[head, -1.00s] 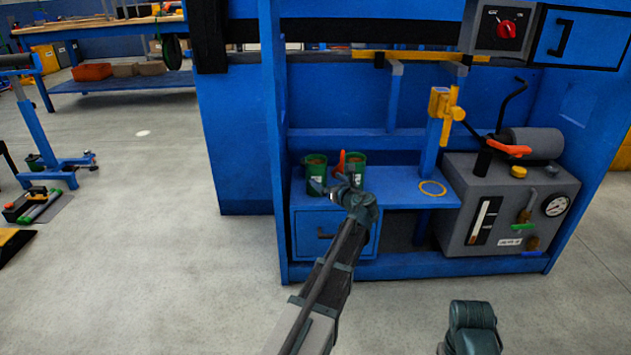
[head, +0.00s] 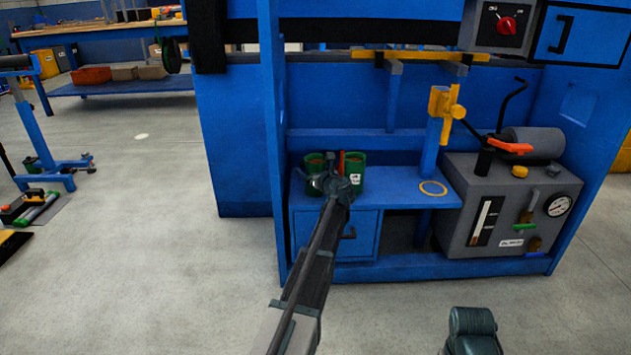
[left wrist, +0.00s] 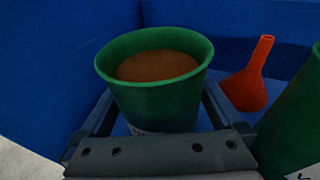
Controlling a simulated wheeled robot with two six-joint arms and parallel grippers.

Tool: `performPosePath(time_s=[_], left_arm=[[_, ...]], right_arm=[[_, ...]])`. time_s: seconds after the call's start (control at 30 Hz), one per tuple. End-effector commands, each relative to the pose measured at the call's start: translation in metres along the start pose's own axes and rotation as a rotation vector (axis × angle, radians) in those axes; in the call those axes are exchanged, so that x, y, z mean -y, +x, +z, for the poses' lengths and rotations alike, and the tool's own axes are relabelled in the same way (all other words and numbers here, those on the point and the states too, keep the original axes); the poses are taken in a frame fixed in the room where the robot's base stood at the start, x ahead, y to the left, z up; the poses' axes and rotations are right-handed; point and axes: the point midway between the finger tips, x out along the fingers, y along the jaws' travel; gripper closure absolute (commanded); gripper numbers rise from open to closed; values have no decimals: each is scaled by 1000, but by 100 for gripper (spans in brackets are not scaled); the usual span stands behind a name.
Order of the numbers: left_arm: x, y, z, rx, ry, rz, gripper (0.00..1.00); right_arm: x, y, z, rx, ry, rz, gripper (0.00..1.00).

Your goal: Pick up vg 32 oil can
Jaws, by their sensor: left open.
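Two green oil cans stand on the blue shelf, and no label is readable enough to tell which is VG 32. The left can (head: 314,159) is open-topped with brown-orange contents; it also shows in the left wrist view (left wrist: 155,95). The right can (head: 356,168) has a white label; its edge shows in the left wrist view (left wrist: 292,125). My left gripper (head: 326,181) is open, its fingers on either side of the left can; contact is unclear. It partly hides the cans in the head view.
An orange-red funnel (left wrist: 250,78) stands between the cans, close to the right finger. The blue shelf (head: 400,190) is clear around a yellow ring (head: 433,188). A grey pump unit (head: 515,205) stands right of it. A blue wall is behind the cans.

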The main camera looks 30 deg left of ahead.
Motion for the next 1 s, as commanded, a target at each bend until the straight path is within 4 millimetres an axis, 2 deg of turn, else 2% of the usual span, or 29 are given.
performPosePath(time_s=[0.03,0.23,0.7,0.8,1.0], left_arm=[[1,5,0,0,0,0,0],[0,4,0,0,0,0,0],[0,3,0,0,0,0,85],[0,3,0,0,0,0,100],[0,3,0,0,1,0,100]], right_arm=[[0,1,0,0,0,0,50],[0,1,0,0,0,0,50],[0,1,0,0,0,0,50],[0,1,0,0,0,0,50],[0,0,0,0,0,0,50]])
